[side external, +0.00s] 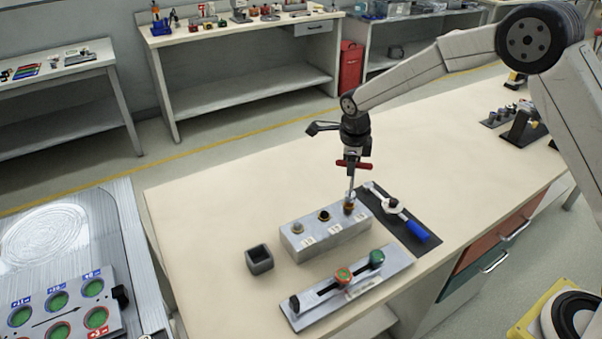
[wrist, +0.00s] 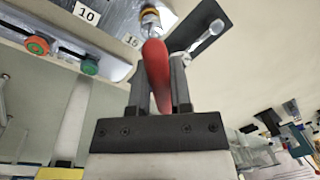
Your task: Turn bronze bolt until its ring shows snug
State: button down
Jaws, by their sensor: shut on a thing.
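My gripper (wrist: 160,85) is shut on the red handle (wrist: 158,72) of a T-shaped tool. The handle also shows in the side view (side external: 353,164), lying crosswise under my wrist. The tool's thin metal shaft (side external: 351,184) points down, near upright, to the bolt (side external: 349,207) at the right end of a grey block (side external: 333,238). That bolt looks orange-brown; in the wrist view its yellow-orange band (wrist: 150,14) shows beyond the handle. The tool's tip appears to be on the bolt's head, which it partly hides. I cannot tell the state of its ring.
Two other bolts (side external: 298,227) (side external: 323,215) stand on the numbered block. A torque-wrench-like tool with a blue grip (side external: 417,231) lies on a dark mat to the right. A slider plate (side external: 345,288) with red and green knobs is in front, and a small dark box (side external: 259,260) stands left.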

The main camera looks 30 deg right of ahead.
jog(key=shift+r, duration=1.45)
jog(key=shift+a, duration=0.1)
